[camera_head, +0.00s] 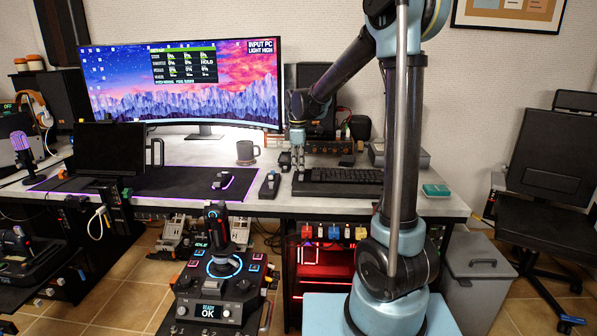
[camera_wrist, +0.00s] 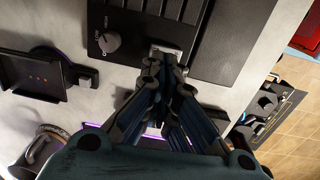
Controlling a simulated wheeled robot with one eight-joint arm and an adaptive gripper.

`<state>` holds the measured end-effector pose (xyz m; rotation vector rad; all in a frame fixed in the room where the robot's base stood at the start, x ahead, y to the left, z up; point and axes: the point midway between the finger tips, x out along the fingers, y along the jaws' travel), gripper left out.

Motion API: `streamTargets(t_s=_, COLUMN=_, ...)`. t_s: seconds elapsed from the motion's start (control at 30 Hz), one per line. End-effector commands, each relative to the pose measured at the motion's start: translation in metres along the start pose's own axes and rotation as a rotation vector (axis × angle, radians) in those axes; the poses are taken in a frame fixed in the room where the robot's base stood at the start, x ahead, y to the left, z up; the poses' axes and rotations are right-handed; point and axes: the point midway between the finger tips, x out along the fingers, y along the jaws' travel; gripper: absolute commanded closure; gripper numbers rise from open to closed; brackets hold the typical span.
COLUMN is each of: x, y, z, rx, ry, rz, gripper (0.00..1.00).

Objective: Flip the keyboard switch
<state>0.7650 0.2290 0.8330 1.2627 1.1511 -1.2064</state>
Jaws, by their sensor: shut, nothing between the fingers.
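The black keyboard (camera_head: 338,183) lies on the right part of the desk. In the wrist view the keyboard (camera_wrist: 233,40) fills the top, with a round labelled knob (camera_wrist: 108,42) and slotted keys. A small grey piece (camera_wrist: 166,49), which may be the switch, shows at its near edge. My gripper (camera_head: 299,168) points down at the keyboard's left end, with its fingers together and nothing held. In the wrist view my gripper (camera_wrist: 166,66) has its tips right beside the grey piece. I cannot tell whether they touch, or which way the switch is set.
A black device (camera_head: 269,184) stands left of the keyboard, then a mouse (camera_head: 222,180) on a dark mat (camera_head: 150,184). A grey mug (camera_head: 247,152) is behind. A teal box (camera_head: 436,190) lies right of the keyboard. A joystick console (camera_head: 222,275) stands in front of the desk.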

Motion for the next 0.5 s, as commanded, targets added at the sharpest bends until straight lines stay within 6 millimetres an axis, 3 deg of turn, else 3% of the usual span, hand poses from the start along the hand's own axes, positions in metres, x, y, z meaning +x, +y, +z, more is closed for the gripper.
streamTargets(t_s=0.5, x=-0.093, y=-0.009, z=0.0, rx=-0.001, ry=0.0, rz=-0.001, gripper=1.0)
